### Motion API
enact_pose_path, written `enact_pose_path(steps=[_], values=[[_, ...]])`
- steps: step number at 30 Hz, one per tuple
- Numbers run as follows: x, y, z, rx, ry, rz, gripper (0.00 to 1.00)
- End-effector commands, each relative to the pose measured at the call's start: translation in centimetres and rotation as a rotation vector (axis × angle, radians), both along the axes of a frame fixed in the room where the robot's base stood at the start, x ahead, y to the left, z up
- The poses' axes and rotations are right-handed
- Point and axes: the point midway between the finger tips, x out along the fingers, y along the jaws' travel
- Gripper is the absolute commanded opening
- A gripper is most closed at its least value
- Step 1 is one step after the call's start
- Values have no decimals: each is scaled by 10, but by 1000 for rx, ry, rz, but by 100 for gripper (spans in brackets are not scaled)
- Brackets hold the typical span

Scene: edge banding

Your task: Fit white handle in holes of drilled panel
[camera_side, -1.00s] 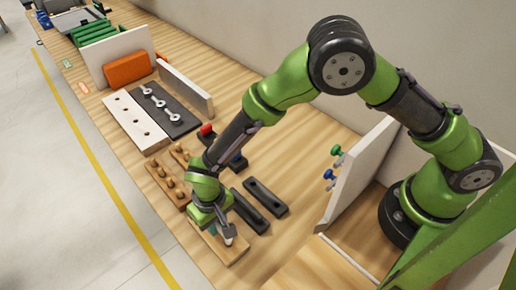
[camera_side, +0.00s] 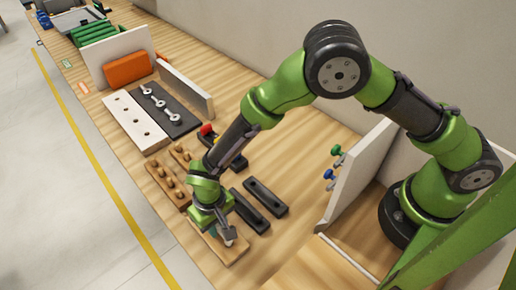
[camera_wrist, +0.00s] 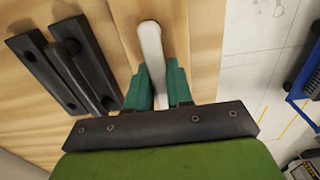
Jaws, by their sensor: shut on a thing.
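The white handle (camera_wrist: 152,45) is between the teal fingers of my gripper (camera_wrist: 158,88) in the wrist view, and the fingers are shut on it. In the side view the gripper (camera_side: 216,232) is low over a small wooden board (camera_side: 232,254) at the table's front; only a light end of the handle (camera_side: 229,241) shows. I cannot tell whether the handle still touches the board. A pale panel with a row of dark holes (camera_side: 124,108) lies flat farther back on the left, apart from the gripper.
Black blocks with black handles (camera_side: 265,195) lie right of the gripper. A wooden rack with several pegs (camera_side: 166,185) is close on its left. A dark board with light metal pieces (camera_side: 178,124) lies beside the drilled panel, with an orange block (camera_side: 127,68) behind.

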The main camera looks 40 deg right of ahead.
Motion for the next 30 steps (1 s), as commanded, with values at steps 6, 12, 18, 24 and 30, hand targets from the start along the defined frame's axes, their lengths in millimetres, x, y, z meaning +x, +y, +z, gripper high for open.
enact_pose_path(steps=[6, 12, 18, 24, 30], values=[[0, 0, -3, 1, -1, 0, 0], [0, 0, -5, 1, -1, 0, 0], [0, 0, -7, 0, -1, 0, 0], [0, 0, -7, 0, -1, 0, 0], [0, 0, -7, 0, 0, 0, 41]])
